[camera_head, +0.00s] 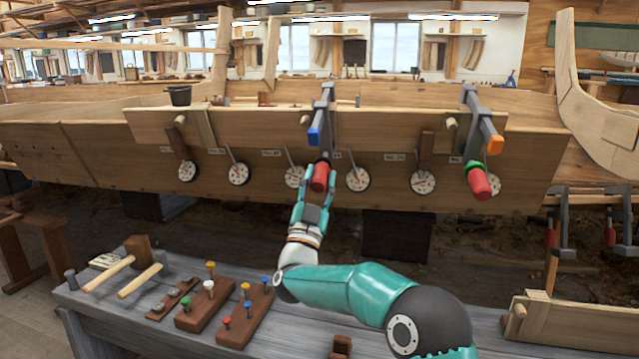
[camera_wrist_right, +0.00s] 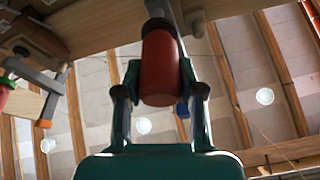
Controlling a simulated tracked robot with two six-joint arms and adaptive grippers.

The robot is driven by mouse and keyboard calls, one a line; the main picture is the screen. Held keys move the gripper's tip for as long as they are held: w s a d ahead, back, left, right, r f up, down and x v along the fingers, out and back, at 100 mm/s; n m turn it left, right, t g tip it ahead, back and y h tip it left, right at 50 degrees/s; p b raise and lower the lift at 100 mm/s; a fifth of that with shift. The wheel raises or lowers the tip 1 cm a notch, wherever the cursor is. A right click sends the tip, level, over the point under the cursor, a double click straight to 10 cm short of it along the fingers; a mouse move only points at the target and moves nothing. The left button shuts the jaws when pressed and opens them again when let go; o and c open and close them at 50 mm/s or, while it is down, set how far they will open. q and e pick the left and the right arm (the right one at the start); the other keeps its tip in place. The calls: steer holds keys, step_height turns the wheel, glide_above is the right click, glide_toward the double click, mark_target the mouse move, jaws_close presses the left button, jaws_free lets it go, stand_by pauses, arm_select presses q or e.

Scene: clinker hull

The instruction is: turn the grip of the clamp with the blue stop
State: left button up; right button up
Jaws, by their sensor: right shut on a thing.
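The clamp with the blue stop (camera_head: 314,136) hangs on the upper plank edge near the middle of the hull, its grey bar upright. Its red grip (camera_head: 319,177) points down and toward me. My right gripper (camera_head: 316,190) is shut on this grip from below. In the right wrist view the red grip (camera_wrist_right: 161,66) sits between the two fingers (camera_wrist_right: 160,95), and the blue stop (camera_wrist_right: 182,108) shows partly behind it. A second clamp with an orange stop (camera_head: 495,145) and a red grip with a green collar (camera_head: 479,183) is farther right. My left gripper is not in view.
Several round dials (camera_head: 358,179) line the hull plank (camera_head: 240,130) on both sides of the grip. A grey bench (camera_head: 95,300) in front holds a mallet (camera_head: 137,250) and wooden blocks with coloured pegs (camera_head: 245,315).

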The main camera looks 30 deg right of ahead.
steer(key=shift+w+f, duration=0.15)
steer(key=shift+f, duration=0.25)
steer(key=o, duration=1.1)
steer(key=shift+o, duration=0.2)
steer(key=shift+r, duration=0.2)
steer(key=v, duration=1.2)
